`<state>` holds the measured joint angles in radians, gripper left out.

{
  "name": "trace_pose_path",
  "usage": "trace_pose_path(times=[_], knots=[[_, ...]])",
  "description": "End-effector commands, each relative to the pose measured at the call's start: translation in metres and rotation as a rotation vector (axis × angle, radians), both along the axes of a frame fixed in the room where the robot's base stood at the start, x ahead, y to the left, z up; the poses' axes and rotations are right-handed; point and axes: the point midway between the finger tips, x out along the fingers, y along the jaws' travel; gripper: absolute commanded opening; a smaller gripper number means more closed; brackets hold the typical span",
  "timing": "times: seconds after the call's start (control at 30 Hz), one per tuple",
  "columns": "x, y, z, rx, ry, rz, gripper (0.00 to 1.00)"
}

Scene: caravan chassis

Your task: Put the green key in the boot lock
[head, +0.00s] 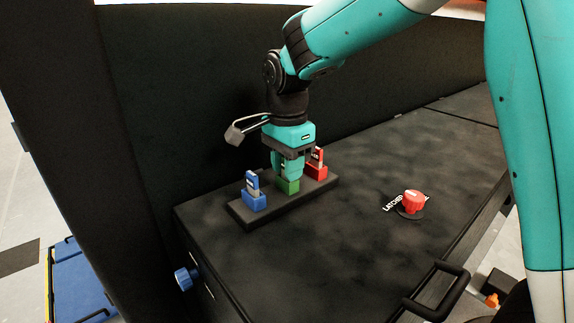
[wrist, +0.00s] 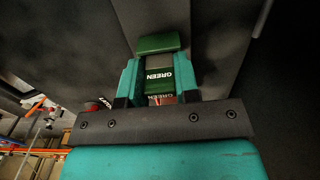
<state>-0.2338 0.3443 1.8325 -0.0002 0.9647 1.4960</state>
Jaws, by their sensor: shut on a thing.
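The green key shows in the wrist view as a dark tag lettered GREEN (wrist: 158,77), between the two teal fingers of my gripper (wrist: 158,88). My gripper is shut on it. A green block (wrist: 158,44) lies just beyond the fingertips. In the head view my gripper (head: 287,168) points down over the green block (head: 288,185), in the middle of a dark rack (head: 262,213). The fingers hide most of the key there. I cannot tell whether it is seated or slightly raised. I cannot make out the boot lock for certain.
A blue key (head: 252,188) stands left of my gripper and a red key (head: 317,164) close on its right. A red knob (head: 412,202) by a LATCHED label sits further right on the dark top. A blue knob (head: 186,278) is on the front side. A black handle (head: 437,291) sticks up at the near edge.

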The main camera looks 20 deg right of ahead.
Motion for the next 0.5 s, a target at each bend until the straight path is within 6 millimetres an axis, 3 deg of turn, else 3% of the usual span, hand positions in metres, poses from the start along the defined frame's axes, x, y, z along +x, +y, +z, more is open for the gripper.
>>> trace_pose_path(times=[0.5], knots=[[0.000,0.000,0.024,0.000,-0.001,0.000,0.06]])
